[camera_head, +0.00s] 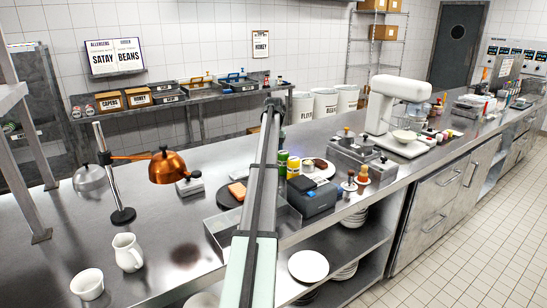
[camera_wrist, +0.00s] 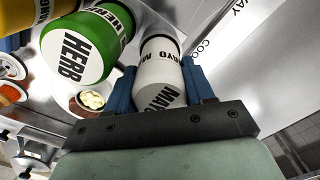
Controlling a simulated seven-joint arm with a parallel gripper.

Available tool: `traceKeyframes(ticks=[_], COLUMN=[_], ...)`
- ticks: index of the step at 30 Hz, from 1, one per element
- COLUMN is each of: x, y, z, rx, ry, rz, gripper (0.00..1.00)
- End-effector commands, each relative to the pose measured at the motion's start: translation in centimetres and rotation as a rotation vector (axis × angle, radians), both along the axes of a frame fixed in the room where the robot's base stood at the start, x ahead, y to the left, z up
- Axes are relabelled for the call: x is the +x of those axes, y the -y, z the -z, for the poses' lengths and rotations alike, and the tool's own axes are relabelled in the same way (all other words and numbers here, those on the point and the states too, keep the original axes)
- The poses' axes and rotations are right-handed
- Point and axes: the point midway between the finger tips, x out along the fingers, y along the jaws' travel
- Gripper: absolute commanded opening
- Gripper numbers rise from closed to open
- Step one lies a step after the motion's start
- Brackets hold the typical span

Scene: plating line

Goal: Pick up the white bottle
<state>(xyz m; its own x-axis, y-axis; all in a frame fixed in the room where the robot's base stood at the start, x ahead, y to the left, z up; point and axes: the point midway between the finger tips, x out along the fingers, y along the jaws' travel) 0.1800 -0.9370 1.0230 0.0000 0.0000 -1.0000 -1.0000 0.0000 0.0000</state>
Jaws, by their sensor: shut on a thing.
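The white bottle (camera_wrist: 160,64), marked MAYO, is in the wrist view between the two blue fingers of my gripper (camera_wrist: 159,82). My gripper is shut on it, with one finger on each side. A green bottle (camera_wrist: 82,45) marked HERB stands close to the left of the left finger. In the head view, my arm hides the white bottle and my gripper. A green container (camera_head: 283,161) shows just right of my arm there.
A small bowl with pale pieces (camera_wrist: 92,100) is near the left finger. In the head view, a dark grey box (camera_head: 313,195) and a copper lamp (camera_head: 167,167) flank my arm.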

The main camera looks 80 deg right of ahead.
Motion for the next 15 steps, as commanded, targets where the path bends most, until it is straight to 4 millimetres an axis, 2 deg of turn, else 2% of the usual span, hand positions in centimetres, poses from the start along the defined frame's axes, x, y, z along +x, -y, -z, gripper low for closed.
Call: traceKeyframes(ticks=[8,15], x=[0.0,0.0], y=[0.1,0.1], z=[-1.6,-5.3], rx=[-0.002,-0.003], ry=[0.000,0.000], rz=[0.000,0.000], gripper=[0.38,0.38])
